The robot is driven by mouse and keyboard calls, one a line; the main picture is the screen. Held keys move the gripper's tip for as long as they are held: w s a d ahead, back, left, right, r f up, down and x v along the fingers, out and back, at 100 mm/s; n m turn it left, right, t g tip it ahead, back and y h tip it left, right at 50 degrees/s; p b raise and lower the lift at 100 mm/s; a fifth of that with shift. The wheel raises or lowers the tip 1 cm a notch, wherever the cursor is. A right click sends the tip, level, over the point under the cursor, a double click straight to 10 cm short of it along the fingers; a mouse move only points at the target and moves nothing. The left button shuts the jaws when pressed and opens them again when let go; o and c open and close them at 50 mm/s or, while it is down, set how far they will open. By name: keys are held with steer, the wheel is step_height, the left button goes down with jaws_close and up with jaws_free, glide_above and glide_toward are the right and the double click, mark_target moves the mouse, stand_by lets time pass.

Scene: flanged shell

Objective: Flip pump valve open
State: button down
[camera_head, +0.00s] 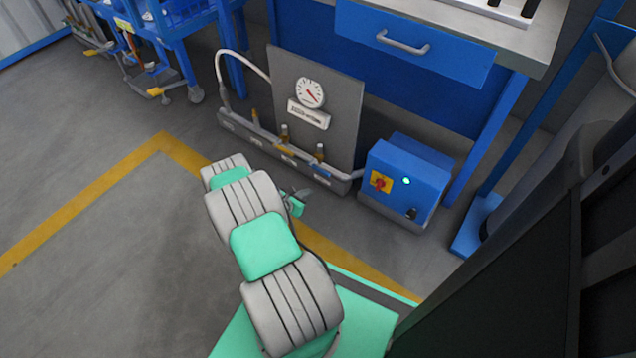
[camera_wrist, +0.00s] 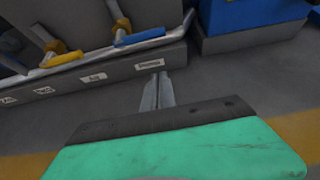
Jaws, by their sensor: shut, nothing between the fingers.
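The valve with a blue lever (camera_wrist: 140,37) sits on the pipe of the grey panel stand, above a white label (camera_wrist: 150,64) that seems to read "Pump". Its lever lies roughly along the pipe. It also shows small in the head view (camera_head: 321,171). A valve with a yellow lever (camera_wrist: 62,59) is to its left, above a label that seems to read "Air" (camera_wrist: 93,78). My gripper (camera_wrist: 158,78) is shut and empty. In the wrist view its fingertips are just below the "Pump" label, apart from the lever. In the head view my gripper (camera_head: 298,196) is partly hidden by my arm.
The grey panel (camera_head: 335,95) carries a round gauge (camera_head: 310,93). A blue box (camera_head: 405,180) with a red switch stands right of the stand. A blue workbench (camera_head: 415,45) is behind. Open floor lies left, with a yellow line (camera_head: 85,205).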

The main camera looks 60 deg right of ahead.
steer(key=f+b+x, duration=0.1)
steer(key=b+x, duration=0.4)
steer(key=x, duration=0.5)
steer(key=r, duration=0.3)
steer(key=r+p, duration=0.1)
steer(key=r, duration=0.1)
steer(key=shift+s+d, duration=0.1)
steer(key=shift+d, duration=0.2)
